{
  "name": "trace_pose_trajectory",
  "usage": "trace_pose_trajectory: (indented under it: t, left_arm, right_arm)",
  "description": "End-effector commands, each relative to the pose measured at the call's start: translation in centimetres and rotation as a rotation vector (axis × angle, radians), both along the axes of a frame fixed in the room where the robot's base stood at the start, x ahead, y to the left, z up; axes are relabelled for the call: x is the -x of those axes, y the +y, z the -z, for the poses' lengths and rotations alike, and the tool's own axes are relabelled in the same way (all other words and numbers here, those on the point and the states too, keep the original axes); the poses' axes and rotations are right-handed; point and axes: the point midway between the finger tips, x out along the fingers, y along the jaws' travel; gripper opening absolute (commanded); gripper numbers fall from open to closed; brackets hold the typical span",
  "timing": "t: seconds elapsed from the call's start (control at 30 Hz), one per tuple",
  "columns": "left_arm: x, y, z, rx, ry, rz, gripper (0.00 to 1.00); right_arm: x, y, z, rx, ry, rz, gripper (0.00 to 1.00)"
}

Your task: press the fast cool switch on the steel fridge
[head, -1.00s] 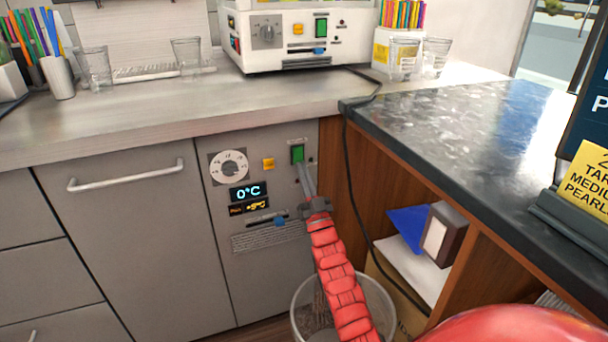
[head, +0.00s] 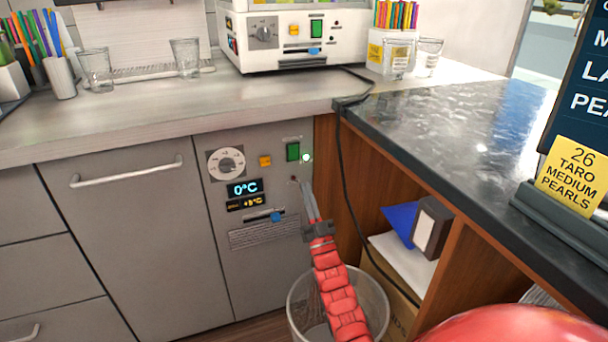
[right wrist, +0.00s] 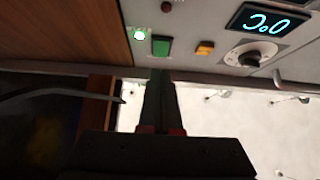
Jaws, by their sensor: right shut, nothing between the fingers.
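The steel fridge (head: 265,270) stands under the counter, its control panel facing me. On the panel are a green switch (head: 293,151), a yellow button (head: 265,160), a dial (head: 226,163) and a blue slider (head: 276,216). The labels are too small to read. A round green lamp (head: 306,157) glows beside the green switch. My right gripper (head: 302,183) is shut and empty, its fingertips below the green switch and apart from it. In the right wrist view the gripper (right wrist: 160,76) points toward the green switch (right wrist: 161,46), near the lit lamp (right wrist: 139,34). My left gripper is not in view.
A clear bin (head: 375,298) stands on the floor beneath my right arm. A wooden cabinet side (head: 327,170) and a hanging black cable (head: 345,180) are close on the right. A dark countertop (head: 450,130) juts out. A white machine (head: 290,45) sits on the counter.

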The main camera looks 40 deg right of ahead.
Motion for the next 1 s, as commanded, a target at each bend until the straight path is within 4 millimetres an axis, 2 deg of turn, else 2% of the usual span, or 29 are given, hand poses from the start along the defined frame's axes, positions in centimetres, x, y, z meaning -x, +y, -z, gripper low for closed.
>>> trace_pose_trajectory:
  t: [0.1, 0.3, 0.77, 0.87, 0.97, 1.0]
  left_arm:
    - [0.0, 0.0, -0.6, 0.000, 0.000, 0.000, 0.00]
    - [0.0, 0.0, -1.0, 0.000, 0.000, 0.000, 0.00]
    - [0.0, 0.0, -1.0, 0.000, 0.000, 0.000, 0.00]
    - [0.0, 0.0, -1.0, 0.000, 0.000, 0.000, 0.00]
    - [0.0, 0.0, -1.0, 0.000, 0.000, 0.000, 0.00]
    - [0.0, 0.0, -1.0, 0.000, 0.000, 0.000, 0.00]
  right_arm:
    - [1.5, 0.3, 2.0, -0.002, 0.007, 0.001, 0.00]
    - [3.1, 0.7, 4.1, -0.001, 0.003, 0.001, 0.00]
    - [3.6, 0.9, 4.7, 0.002, -0.001, 0.000, 0.00]
    - [4.1, 2.4, 4.8, 0.012, -0.019, -0.020, 0.00]
    - [5.8, 6.5, 4.7, 0.039, -0.080, -0.075, 0.00]
    - [7.0, 8.8, 4.6, 0.051, -0.118, -0.104, 0.00]
